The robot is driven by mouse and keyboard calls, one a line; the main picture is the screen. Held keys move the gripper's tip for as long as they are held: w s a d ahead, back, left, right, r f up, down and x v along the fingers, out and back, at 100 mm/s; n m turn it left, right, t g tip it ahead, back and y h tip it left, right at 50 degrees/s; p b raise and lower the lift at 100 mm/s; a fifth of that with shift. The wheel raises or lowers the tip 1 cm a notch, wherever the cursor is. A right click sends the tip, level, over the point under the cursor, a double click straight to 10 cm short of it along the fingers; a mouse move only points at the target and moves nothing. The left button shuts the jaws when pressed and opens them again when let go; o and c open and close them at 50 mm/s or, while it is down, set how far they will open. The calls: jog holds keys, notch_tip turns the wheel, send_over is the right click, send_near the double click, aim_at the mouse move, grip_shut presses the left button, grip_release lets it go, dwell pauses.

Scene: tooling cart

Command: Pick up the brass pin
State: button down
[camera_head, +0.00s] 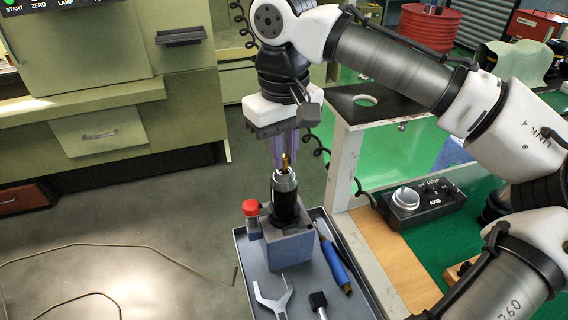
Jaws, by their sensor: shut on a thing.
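The brass pin (285,162) is a small golden piece that stands upright at the top of a black and silver tool holder. My gripper (284,153) points straight down above the holder. Its purple-tinted fingers are shut on the pin. The holder (285,200) sits upright in a grey block (288,248) on the cart's tray. The pin's lower end is at the holder's mouth, and I cannot tell whether it is inside it or just above.
The grey tray (246,272) also holds a red-capped bottle (251,215), an open-end wrench (272,298), a blue-handled tool (335,264) and a black-headed tool (319,303). A control box (425,203) lies on the bench at right. Open floor is at left.

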jog(key=shift+r, duration=0.1)
notch_tip(320, 180, up, 20)
jog(key=p, duration=0.5)
jog(key=shift+p, duration=0.7)
dwell(0.4)
